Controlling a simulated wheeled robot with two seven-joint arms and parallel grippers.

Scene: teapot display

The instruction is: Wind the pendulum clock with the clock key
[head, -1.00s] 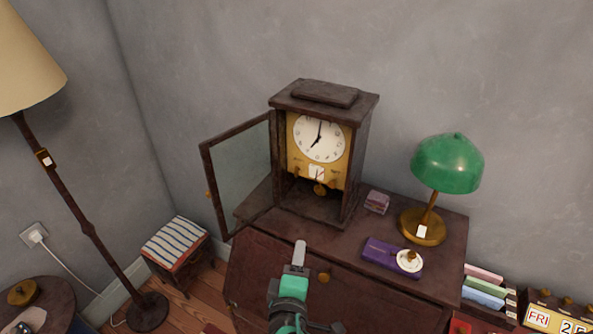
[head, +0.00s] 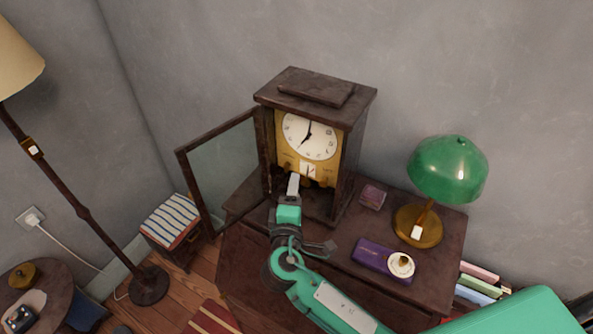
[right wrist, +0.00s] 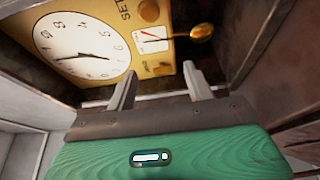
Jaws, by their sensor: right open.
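The pendulum clock (head: 318,97) stands upright on the dark cabinet, its glass door (head: 222,165) swung open to the left. Its white dial (head: 309,137) sits on a yellow plate with small brass knobs below. The right wrist view shows the dial (right wrist: 82,45), a small red-and-white gauge (right wrist: 151,40) and the round brass pendulum bob (right wrist: 201,33). My right gripper (head: 293,180) is at the open front of the case, below the dial; its parted fingers (right wrist: 160,70) have a brass knob beyond the gap and hold nothing. I cannot make out a clock key. My left gripper is out of view.
On the cabinet top (head: 341,229) are a small purplish box (head: 372,197), a purple case (head: 370,257) with a round white-and-gold piece, and a green lamp (head: 447,170). The open door bounds the left side. A striped stool (head: 170,222) and floor lamp (head: 80,212) stand left.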

